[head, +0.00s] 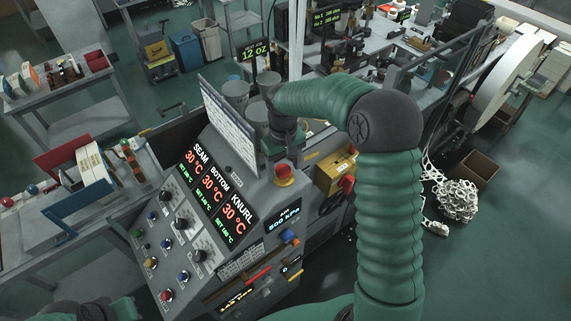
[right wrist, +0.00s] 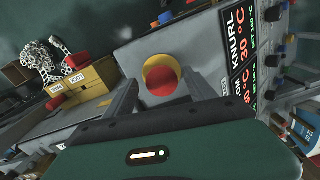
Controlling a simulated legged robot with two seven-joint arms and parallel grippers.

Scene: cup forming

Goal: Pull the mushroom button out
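The red mushroom button (head: 284,172) with a yellow collar sits on the upper right of the sloped grey control panel. In the right wrist view the red button (right wrist: 162,82) appears between my two fingertips, with the yellow collar behind it. My right gripper (head: 282,147) hangs just above and behind the button in the head view. Its fingers are open, one on each side of the button in the right wrist view (right wrist: 162,90); I see no clear contact. I cannot tell how far the button stands out. Only green parts, probably of my left arm, show at the lower left; its fingers do not.
The panel carries red temperature displays (head: 212,188), several knobs and small buttons (head: 181,223), and a pressure display (head: 283,217). A yellow box (head: 330,175) with a red knob (head: 347,184) stands to the right. Grey cylinders (head: 236,92) stand behind the panel.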

